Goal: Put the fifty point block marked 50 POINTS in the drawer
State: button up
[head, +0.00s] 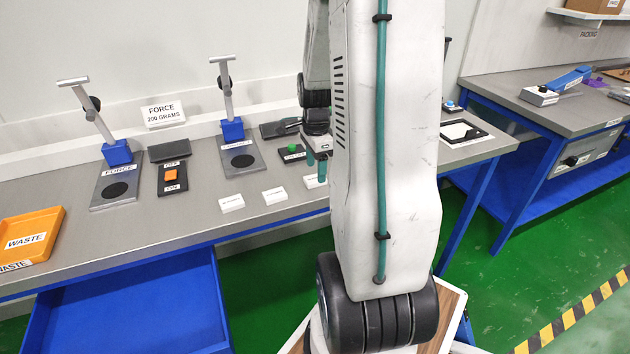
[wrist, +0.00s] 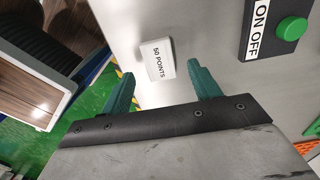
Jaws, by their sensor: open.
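The white block marked 50 POINTS (wrist: 157,61) lies flat on the grey bench, just ahead of and between my fingertips in the wrist view. My gripper (wrist: 160,78) is open, its two green fingers apart with nothing held. In the head view my gripper (head: 316,168) hangs over a white block (head: 312,182) partly hidden by my arm; its label is too small to read there. Two more white blocks lie to its left, one near (head: 274,195) and one farther left (head: 231,203). A blue drawer (head: 135,308) stands open below the bench front, and its visible inside looks empty.
A green button marked ON OFF (wrist: 290,28) sits near the block. Two force stands, one left (head: 117,152) and one right (head: 232,130), and an orange WASTE tray (head: 32,232) occupy the bench.

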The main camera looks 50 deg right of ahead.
aim_at(315, 181)
jog(key=shift+a+f, duration=0.1)
jog(key=shift+f, duration=1.35)
jog(key=c, duration=1.1)
jog(key=shift+r, duration=0.15)
jog(key=shift+c, duration=0.2)
